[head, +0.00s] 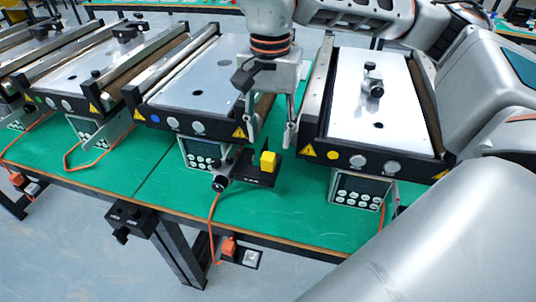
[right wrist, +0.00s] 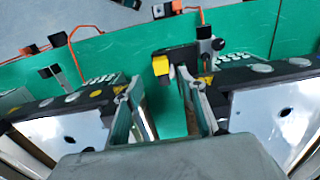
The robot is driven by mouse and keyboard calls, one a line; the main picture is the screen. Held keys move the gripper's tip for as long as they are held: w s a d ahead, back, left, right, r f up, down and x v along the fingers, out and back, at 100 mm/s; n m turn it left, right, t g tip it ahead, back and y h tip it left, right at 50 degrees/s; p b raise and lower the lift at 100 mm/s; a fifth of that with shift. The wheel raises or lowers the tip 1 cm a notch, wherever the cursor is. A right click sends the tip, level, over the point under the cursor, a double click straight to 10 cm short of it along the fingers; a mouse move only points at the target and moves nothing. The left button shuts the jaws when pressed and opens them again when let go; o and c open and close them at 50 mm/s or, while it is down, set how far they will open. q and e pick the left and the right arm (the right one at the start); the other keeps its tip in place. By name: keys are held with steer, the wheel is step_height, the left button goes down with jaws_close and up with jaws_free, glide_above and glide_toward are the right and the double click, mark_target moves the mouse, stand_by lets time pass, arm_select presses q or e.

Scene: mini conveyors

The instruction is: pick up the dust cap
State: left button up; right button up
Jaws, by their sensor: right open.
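A small yellow block-like piece (head: 268,161), which I take for the dust cap, sits upright on a black stand (head: 246,168) on the green table between two conveyors. It also shows in the right wrist view (right wrist: 161,67), just beyond my fingers. My right gripper (head: 268,122) points down above and slightly behind the piece, open and empty. In the right wrist view its two fingers (right wrist: 158,95) are spread apart, with green table between them. They do not touch the yellow piece. My left gripper is not in view.
Conveyors with pale plates stand on both sides, the left one (head: 196,80) and the right one (head: 368,100), leaving a narrow gap for my gripper. A small black knob (head: 220,184) stands beside the stand. Orange cables hang over the table's front edge.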

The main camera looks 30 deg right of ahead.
mark_target(268, 155)
step_height(268, 155, down, 7)
steer(key=shift+a+f, duration=0.1)
steer(key=shift+w, duration=0.1)
stand_by(0.3)
jaws_close()
